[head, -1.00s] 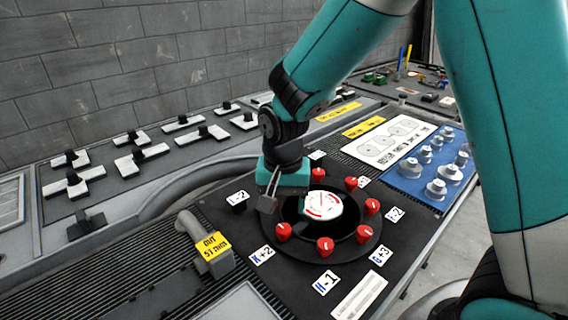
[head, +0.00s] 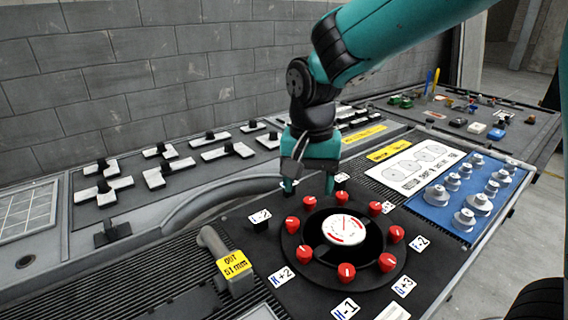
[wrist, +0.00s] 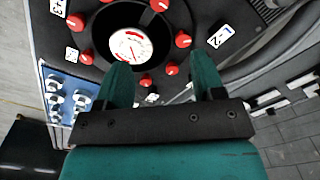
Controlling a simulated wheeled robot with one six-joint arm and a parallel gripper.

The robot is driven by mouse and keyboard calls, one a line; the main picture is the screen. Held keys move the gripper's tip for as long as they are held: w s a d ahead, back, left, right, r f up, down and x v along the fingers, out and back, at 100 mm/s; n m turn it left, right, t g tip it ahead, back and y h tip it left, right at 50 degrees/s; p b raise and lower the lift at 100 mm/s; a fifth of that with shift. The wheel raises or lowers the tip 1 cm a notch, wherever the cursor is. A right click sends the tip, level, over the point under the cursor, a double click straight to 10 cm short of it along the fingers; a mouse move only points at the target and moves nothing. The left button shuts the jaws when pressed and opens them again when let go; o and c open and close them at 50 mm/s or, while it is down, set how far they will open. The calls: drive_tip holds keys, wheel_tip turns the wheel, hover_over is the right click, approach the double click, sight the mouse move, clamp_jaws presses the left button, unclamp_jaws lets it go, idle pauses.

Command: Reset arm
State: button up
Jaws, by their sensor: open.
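My gripper (head: 309,184) is open and empty in the head view, pointing down above the console at the back edge of the round dial plate. In the wrist view its two teal fingers (wrist: 163,80) are spread apart with nothing between them except a red knob farther below. The black round plate (head: 294,245) carries several red knobs (head: 347,272) around a white gauge (head: 344,230) with red marks. The gauge also shows in the wrist view (wrist: 130,44).
Labelled cards such as "H-1" (head: 345,309) lie around the plate. A grey handle with a yellow tag (head: 234,263) stands at left. A blue panel (head: 436,213) with grey knobs is at right. White-and-black switches (head: 168,172) line the back, before a brick wall.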

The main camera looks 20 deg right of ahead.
drive_tip(key=s+a+r+n+y, duration=0.2)
drive_tip(key=s+n, duration=0.4)
drive_tip(key=s, duration=0.3)
drive_tip(key=s+a+r+n+y, duration=0.1)
drive_tip(key=s+a+n+y, duration=0.1)
drive_tip(key=s+n, duration=0.4)
drive_tip(key=s, duration=0.3)
drive_tip(key=shift+s+a+r+n, duration=0.25)
drive_tip(key=shift+s+r+n, duration=0.1)
drive_tip(key=shift+n, duration=0.05)
drive_tip(key=shift+d, duration=0.15)
